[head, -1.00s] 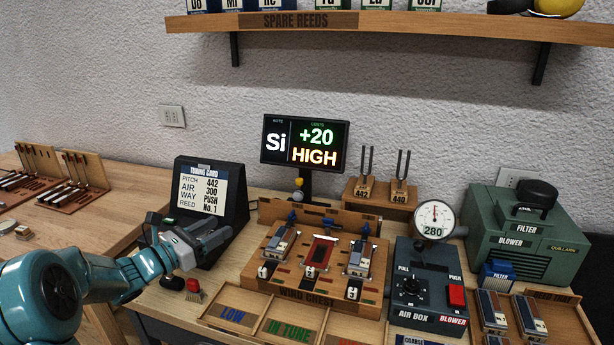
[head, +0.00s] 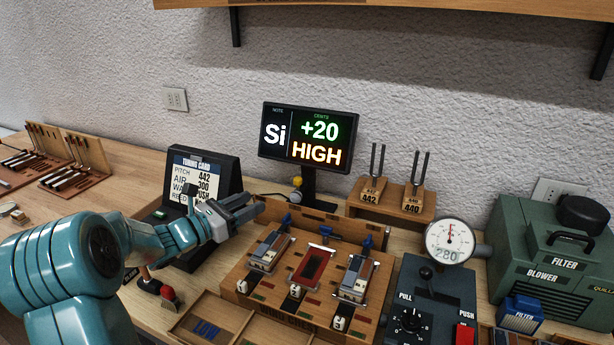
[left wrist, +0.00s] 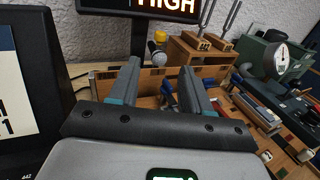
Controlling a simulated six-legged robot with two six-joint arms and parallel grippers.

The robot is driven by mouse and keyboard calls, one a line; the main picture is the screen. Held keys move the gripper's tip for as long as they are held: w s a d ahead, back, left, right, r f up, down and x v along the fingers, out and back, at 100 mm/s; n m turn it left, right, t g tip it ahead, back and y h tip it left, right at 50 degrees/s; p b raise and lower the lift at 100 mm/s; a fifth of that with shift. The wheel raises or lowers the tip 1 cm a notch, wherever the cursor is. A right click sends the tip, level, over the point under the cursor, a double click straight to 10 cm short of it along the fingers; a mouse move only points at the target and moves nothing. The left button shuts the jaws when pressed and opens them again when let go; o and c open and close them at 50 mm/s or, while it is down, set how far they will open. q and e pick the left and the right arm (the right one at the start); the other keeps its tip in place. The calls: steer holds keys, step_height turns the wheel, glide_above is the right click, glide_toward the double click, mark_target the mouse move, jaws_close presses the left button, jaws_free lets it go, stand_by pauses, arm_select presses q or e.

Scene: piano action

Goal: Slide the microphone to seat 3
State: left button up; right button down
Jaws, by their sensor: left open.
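The microphone (head: 297,190), grey with a yellow ball on top, stands at the back of the wooden wind chest (head: 226,288), in front of the display post. In the left wrist view the microphone (left wrist: 156,52) shows beyond and between my fingertips. My left gripper (head: 252,207) is open and empty, left of the microphone and apart from it. In the left wrist view its two fingers (left wrist: 160,70) are spread. The chest has three seats with small labels in front: reed blocks left (head: 268,250) and right (head: 356,278), a red plate (head: 313,266) between. My right gripper is out of view.
The display (head: 309,137) reads Si, +20, HIGH. Two tuning forks (head: 396,200) stand behind the chest. Blue levers (head: 366,242) rise along its back. The air box (head: 425,300) with gauge is on its right, the tuning card stand (head: 225,160) on its left.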

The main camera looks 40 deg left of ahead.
mark_target(298, 178)
arm_select(q)
steer(key=w, duration=0.5)
steer(key=w+d+p, duration=0.1)
steer(key=w, duration=0.4)
steer(key=w+p, duration=0.1)
steer(key=w, duration=0.4)
steer(key=shift+w+d+r, duration=0.15)
steer(key=shift+w+d, duration=0.1)
steer(key=shift+w, duration=0.1)
steer(key=shift+c, duration=0.3)
jaws_close()
